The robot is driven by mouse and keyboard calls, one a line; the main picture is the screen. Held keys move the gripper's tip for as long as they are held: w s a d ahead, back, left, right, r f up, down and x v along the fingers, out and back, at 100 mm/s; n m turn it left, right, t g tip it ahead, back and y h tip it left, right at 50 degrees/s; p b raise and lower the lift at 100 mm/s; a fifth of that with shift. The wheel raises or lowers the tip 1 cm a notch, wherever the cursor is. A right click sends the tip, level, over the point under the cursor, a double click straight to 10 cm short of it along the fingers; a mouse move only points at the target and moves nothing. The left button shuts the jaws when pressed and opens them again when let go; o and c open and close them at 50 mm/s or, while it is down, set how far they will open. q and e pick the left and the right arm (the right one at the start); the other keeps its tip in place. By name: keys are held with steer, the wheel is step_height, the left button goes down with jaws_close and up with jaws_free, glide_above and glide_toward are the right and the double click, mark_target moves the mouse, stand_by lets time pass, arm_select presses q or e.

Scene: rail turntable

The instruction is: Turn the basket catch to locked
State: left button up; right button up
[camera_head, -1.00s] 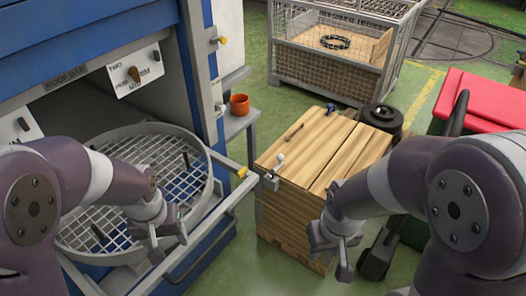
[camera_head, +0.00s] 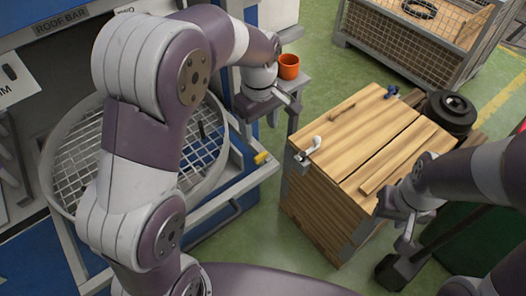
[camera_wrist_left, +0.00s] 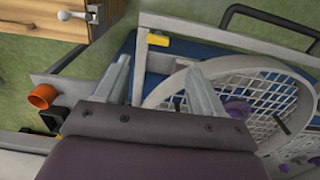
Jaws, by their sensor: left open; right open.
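The round mesh basket (camera_head: 80,150) sits in a pale ring at the blue machine on the left. A yellow-tipped part (camera_head: 262,158) is on the grey rail at its right; it also shows in the left wrist view (camera_wrist_left: 158,40). I cannot tell whether this is the catch or how it is set. My left gripper (camera_head: 276,112) is open and empty, above the rail and near the orange cup. In the left wrist view its fingers (camera_wrist_left: 160,86) are spread, pointing toward the rail and basket edge.
A wooden crate (camera_head: 365,135) with a white-knobbed latch (camera_head: 310,148) stands to the right. The orange cup (camera_head: 289,66) sits on a small grey shelf. A wire cage (camera_head: 405,45) stands behind. Green floor lies between the machine and crate. My left arm hides part of the basket.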

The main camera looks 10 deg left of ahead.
mark_target(261, 155)
arm_select(q)
steer(key=f, duration=1)
steer(key=shift+w+d+f+p, duration=0.1)
steer(key=shift+w+f+p, duration=0.2)
steer(key=shift+f, duration=0.1)
steer(key=shift+s, duration=0.1)
steer(key=c, duration=1.1)
